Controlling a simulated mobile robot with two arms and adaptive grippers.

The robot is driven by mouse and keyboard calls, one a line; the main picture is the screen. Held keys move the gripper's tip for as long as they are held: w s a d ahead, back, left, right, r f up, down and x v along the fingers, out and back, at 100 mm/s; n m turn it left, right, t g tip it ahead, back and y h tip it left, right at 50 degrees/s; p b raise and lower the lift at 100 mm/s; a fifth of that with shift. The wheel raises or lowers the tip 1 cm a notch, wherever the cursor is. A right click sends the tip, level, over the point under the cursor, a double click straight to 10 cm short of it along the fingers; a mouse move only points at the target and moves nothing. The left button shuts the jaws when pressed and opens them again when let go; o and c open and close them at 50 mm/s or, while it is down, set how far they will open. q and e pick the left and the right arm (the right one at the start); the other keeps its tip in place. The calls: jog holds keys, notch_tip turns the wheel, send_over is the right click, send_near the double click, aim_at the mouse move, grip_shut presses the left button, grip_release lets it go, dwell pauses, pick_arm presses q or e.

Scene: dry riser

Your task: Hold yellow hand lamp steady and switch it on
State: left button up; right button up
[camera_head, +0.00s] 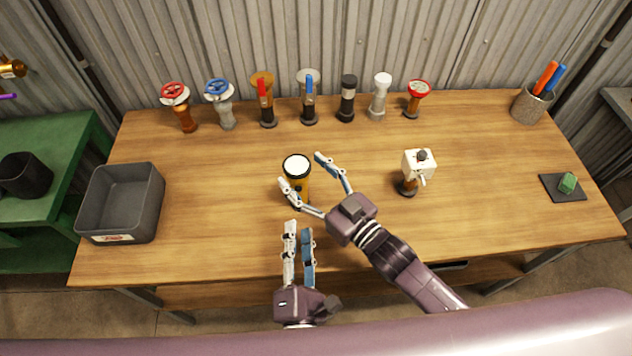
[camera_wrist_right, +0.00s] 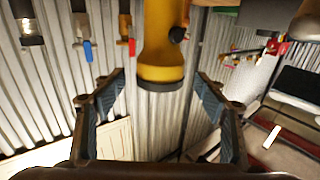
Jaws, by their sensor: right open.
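The yellow hand lamp (camera_head: 304,185) stands upright near the middle of the workbench, its pale lens facing up in a black rim. My right gripper (camera_head: 301,171) is open, with its fingertips on either side of the lamp; I see no clear contact. The right wrist view shows the lamp's yellow body (camera_wrist_right: 162,45) ahead between the open fingers, with a dark round knob (camera_wrist_right: 177,35) on its side. My left gripper (camera_head: 299,226) is empty just in front of the lamp, apart from it. Its fingers lie nearly parallel, and their opening is unclear from this angle.
Several valves and lamps, including a red-wheeled valve (camera_head: 175,95), line the back. A white-headed device (camera_head: 418,162) stands right of the lamp. A grey bin (camera_head: 92,207) is at the left. A pen cup (camera_head: 530,106) and a black pad (camera_head: 572,195) are at the right.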

aim_at(288, 158)
jog(key=shift+x, duration=1.55)
jog(key=c, duration=1.5)
pick_arm(q)
grip_shut()
pick_arm(e)
jog(key=shift+c, duration=0.2)
